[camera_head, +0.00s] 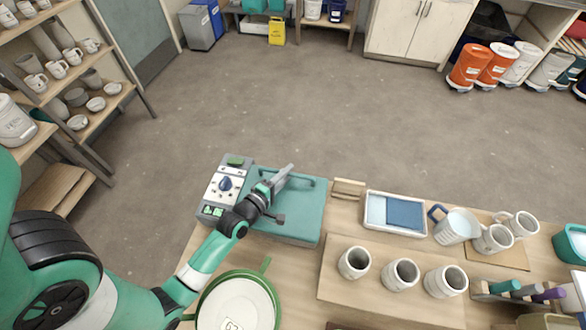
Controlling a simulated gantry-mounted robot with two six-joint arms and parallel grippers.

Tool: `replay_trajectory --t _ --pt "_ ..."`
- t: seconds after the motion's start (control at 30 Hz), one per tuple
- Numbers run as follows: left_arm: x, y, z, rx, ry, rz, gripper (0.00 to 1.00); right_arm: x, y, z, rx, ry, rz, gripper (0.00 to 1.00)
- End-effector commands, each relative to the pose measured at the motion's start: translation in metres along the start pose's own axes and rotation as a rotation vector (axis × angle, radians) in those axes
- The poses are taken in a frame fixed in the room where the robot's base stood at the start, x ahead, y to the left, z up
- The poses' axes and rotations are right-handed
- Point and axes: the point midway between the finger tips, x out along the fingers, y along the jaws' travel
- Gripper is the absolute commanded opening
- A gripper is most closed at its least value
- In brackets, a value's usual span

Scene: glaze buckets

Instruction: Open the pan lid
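A flat teal lid (302,214) covers the pan, a boxy unit in the middle of the camera_head view. A teal bar handle (313,181) runs along its far edge. The lid lies flat and looks closed. My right gripper is not in view.
A round white bucket top with a green rim (237,303) sits nearer, below the pan. A wooden board (350,293) with three grey mugs, a tray with a blue pad (404,213) and several jugs stand to the right. Beyond the table is open floor.

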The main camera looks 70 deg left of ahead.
Motion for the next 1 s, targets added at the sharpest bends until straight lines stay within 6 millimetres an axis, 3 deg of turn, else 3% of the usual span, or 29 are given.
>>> replay_trajectory --t 0.2,0.5,0.7,1.0 --pt "0.031 -0.001 0.0 0.001 0.0 0.001 0.3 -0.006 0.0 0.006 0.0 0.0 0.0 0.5" --pt "0.035 0.0 0.0 0.001 0.0 0.0 0.3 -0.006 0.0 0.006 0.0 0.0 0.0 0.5" --pt "0.035 0.0 0.0 0.001 0.0 0.0 0.0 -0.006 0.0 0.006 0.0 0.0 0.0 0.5" --pt "0.035 0.0 0.0 0.001 0.0 0.0 0.0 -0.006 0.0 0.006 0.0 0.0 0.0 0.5"
